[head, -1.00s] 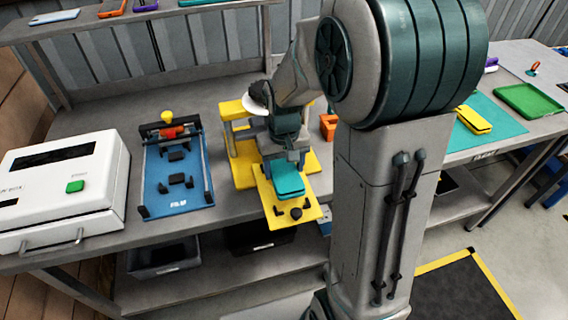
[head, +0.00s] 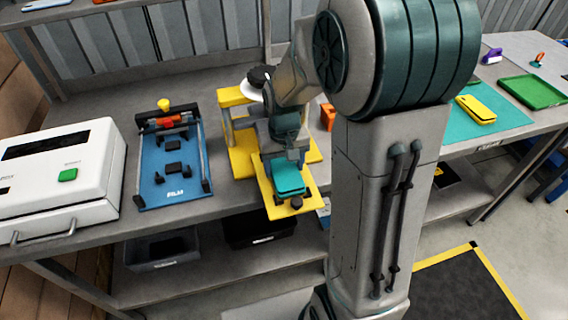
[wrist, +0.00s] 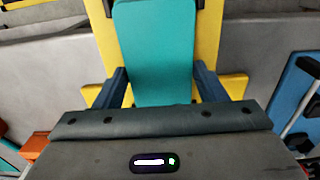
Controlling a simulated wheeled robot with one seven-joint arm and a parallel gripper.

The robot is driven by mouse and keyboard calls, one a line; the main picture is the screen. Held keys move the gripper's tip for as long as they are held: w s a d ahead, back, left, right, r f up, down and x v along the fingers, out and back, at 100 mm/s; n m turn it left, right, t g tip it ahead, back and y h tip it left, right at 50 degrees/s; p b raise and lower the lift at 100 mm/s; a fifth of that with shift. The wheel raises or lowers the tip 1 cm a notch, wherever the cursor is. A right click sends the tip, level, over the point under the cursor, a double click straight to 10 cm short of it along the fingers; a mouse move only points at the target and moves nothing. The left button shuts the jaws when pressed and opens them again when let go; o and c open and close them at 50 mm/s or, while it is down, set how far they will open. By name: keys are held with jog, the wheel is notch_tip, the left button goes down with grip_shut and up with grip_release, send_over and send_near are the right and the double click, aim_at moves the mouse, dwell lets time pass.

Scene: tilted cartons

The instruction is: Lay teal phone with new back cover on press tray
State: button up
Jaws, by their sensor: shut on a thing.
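The teal phone (head: 288,178) is in my gripper, over the yellow press tray (head: 310,206) that juts from the front of the yellow press (head: 241,160). The wrist view shows the phone's flat teal face (wrist: 155,50) between the two dark fingers of my gripper (wrist: 160,88), which is shut on its sides. Yellow tray surface (wrist: 207,45) shows on both sides of the phone. I cannot tell whether the phone touches the tray. Black stops stand near the tray's front end. My arm hides part of the press.
A blue fixture (head: 175,180) and a white machine (head: 60,180) stand to the left on the bench. An orange block (head: 328,116) is behind the tray. At right are a teal mat (head: 505,116), a yellow phone-shaped item (head: 476,109) and a green tray (head: 535,91).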

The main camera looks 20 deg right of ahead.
jog(key=shift+f, duration=0.2)
dwell(0.3)
dwell(0.3)
jog(key=o, duration=1.2)
jog(key=shift+c, duration=0.2)
notch_tip(320, 180, up, 14)
jog(key=shift+f, duration=0.1)
jog(key=s+f+t, duration=0.3)
jog(key=s, duration=1.1)
